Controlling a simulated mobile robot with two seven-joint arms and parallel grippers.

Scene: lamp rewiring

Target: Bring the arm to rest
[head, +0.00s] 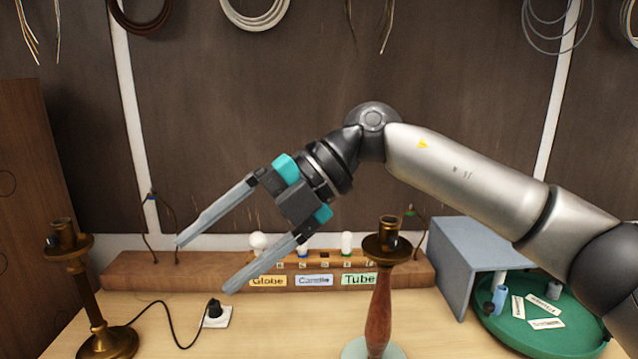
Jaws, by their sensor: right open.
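My right gripper (202,268) is open and empty. Its two long grey fingers point down and left, and it hangs in the air in front of the bulb rack. The right arm comes in from the right edge and crosses the upper middle of the head view. My left gripper is not in view.
A brass lamp stand (86,290) stands at the left and a wooden lamp stand (378,310) in the middle. Behind is a rack (150,270) with bulbs and labels. A green tray (515,338) and a grey-blue box (455,262) are at the right. A black plug (214,309) sits front left.

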